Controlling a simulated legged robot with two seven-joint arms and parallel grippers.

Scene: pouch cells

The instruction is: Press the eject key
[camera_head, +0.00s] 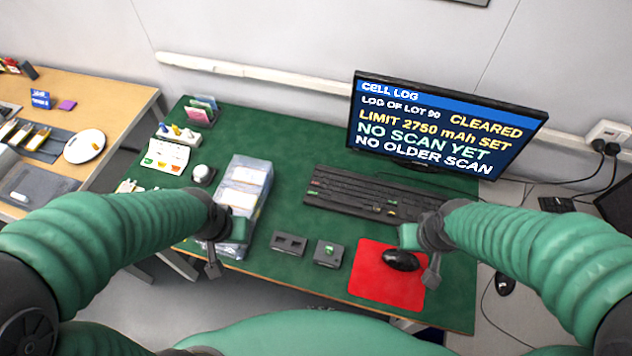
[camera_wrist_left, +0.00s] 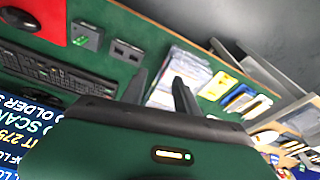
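A black keyboard (camera_head: 370,196) lies before the monitor, with a few coloured keys. It also shows in the left wrist view (camera_wrist_left: 55,70). A small grey box with a green key (camera_head: 329,252) sits near the table's front edge, and also shows in the left wrist view (camera_wrist_left: 87,37). No label readable in either view marks the eject key. My left gripper (camera_head: 226,249) is open and empty over the front of the bagged stack, left of the boxes. My right gripper (camera_head: 421,255) appears open and empty over the right of the red mat; it hides part of the keyboard's right end.
A grey two-slot box (camera_head: 289,243) stands beside the green-key box. Bagged pouches (camera_head: 245,190) are stacked left of it. A black mouse (camera_head: 400,260) rests on the red mat (camera_head: 372,287). The monitor (camera_head: 440,125) reads "NO SCAN YET". Bare green tabletop lies between stack and keyboard.

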